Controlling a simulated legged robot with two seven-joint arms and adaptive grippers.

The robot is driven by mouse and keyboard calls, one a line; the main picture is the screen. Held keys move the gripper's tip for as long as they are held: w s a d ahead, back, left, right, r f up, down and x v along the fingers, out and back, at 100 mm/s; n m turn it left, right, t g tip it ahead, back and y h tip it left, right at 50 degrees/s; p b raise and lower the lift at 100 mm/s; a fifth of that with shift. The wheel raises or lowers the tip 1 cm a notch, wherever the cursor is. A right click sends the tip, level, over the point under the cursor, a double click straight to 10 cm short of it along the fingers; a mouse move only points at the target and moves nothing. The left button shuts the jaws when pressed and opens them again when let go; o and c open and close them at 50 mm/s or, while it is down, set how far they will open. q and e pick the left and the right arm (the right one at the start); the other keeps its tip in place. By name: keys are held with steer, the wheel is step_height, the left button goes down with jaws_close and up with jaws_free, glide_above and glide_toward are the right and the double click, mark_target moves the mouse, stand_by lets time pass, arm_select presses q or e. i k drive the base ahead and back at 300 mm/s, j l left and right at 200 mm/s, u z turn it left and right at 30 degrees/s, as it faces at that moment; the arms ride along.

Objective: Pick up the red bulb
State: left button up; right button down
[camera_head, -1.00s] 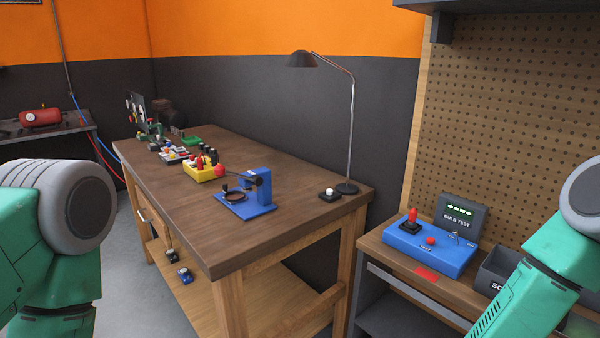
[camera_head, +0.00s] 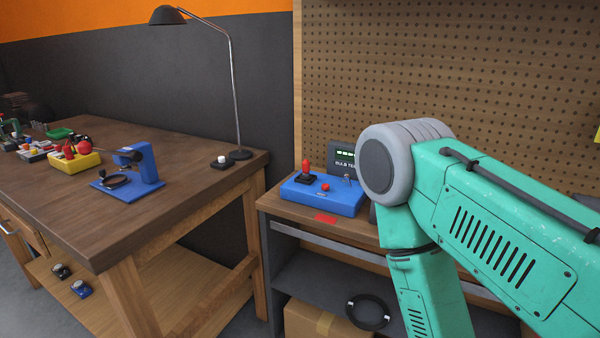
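A red bulb (camera_head: 306,169) stands upright in a black socket on the blue bulb test box (camera_head: 338,199), on the bench at the centre. A red button (camera_head: 326,187) sits beside it on the same box. More red bulb-like pieces (camera_head: 69,149) stand in a yellow block (camera_head: 75,162) on the wooden table at the left. My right arm comes in from the right, in front of the bench's right part; its gripper is out of view. My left gripper and arm are not in view.
The wooden table (camera_head: 165,172) carries a blue stand (camera_head: 142,165), a lamp (camera_head: 233,90) and a small white button (camera_head: 221,161). A pegboard (camera_head: 400,80) rises behind the bench. Below the bench are a cardboard box (camera_head: 318,322) and a black ring (camera_head: 367,312).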

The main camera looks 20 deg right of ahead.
mark_target(306, 175)
steer(key=i+j, duration=0.25)
steer(key=i, duration=0.15)
steer(key=i+j, duration=0.25)
steer(key=i, duration=0.2)
steer(key=z, duration=0.05)
